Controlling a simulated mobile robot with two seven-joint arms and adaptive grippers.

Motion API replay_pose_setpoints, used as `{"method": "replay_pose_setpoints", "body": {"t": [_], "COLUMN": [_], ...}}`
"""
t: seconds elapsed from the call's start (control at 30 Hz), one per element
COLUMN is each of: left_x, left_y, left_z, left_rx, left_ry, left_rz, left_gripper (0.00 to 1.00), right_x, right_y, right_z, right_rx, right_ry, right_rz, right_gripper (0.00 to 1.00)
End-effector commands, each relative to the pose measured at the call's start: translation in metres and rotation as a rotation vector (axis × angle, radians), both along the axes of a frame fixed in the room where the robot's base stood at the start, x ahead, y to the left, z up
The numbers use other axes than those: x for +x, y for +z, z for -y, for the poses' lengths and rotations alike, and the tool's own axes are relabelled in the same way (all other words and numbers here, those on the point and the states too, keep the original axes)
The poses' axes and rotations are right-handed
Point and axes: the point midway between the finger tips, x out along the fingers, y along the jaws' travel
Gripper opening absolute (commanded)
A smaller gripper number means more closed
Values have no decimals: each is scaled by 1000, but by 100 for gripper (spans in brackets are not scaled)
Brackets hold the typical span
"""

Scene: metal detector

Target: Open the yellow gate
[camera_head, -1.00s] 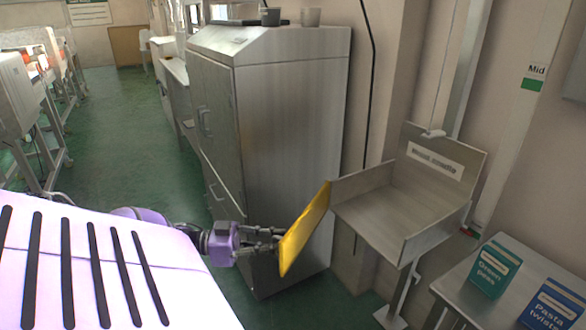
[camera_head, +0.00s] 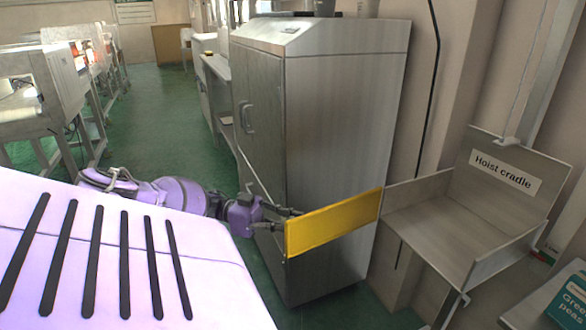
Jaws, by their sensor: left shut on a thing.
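The yellow gate (camera_head: 333,223) is a flat panel whose right end meets the front left corner of the hoist cradle (camera_head: 440,232), a grey metal tray with raised sides and a "Hoist cradle" label. The gate stands out to the left from the cradle, its broad face toward me, in front of the steel cabinet. My left gripper (camera_head: 284,219) reaches in from the left and is shut on the gate's free left end. The far finger is partly hidden behind the gate. My right gripper is not in view.
The tall steel cabinet (camera_head: 335,130) stands close behind the gate and my left gripper. A table with a teal "Green peas" box (camera_head: 572,300) is at the lower right. Green floor (camera_head: 160,115) is clear at the back left, with machines along the left.

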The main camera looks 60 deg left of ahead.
Motion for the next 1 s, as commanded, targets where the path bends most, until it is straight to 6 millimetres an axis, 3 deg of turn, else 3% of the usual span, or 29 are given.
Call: {"method": "replay_pose_setpoints", "body": {"t": [0.37, 0.4, 0.47, 0.8, 1.0], "left_x": [-3, -3, -3, -3, -21], "left_y": [-4, -4, -3, -1, -2], "left_z": [-1, -1, -1, -3, -23], "left_rx": [2, 2, 2, 1, 3], "left_ry": [-1, -1, 0, 1, 5], "left_rz": [-9, -9, -8, -3, -4], "left_gripper": [0, 12, 17, 17, 17], "right_x": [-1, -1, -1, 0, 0], "right_y": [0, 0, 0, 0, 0], "right_z": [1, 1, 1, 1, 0], "right_rx": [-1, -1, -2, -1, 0], "right_ry": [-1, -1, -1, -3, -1], "right_rz": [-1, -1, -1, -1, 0], "right_gripper": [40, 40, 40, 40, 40]}}
